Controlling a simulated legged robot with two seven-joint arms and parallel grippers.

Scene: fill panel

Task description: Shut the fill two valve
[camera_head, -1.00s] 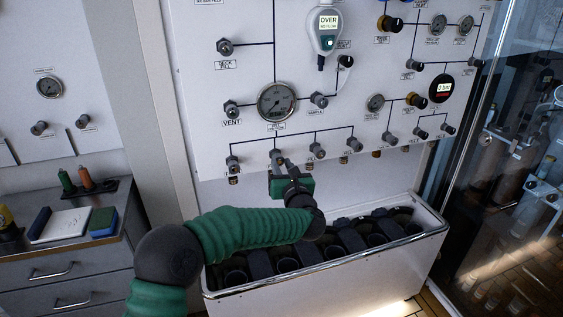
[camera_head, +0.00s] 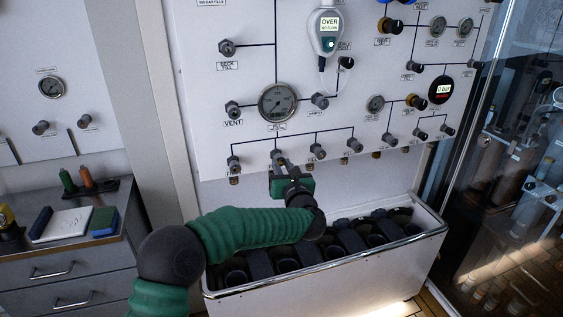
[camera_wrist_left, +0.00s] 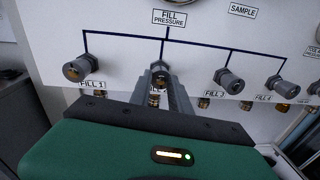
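The fill two valve (camera_head: 279,157) is the second knob from the left in the lower row of the white panel. In the left wrist view its dark end (camera_wrist_left: 160,70) shows between the finger tips, and its label is mostly hidden. My left gripper (camera_head: 282,167), with a green body, reaches up to it from below. Its fingers (camera_wrist_left: 161,88) lie close on both sides of the knob and appear shut on it. My right gripper is not in view.
The fill one knob (camera_wrist_left: 80,68) and fill three knob (camera_wrist_left: 228,80) flank it on the same row. A fill pressure gauge (camera_head: 278,102) sits above. A white trough (camera_head: 365,268) with dark slots stands below the panel, and a glass cabinet (camera_head: 515,160) is at right.

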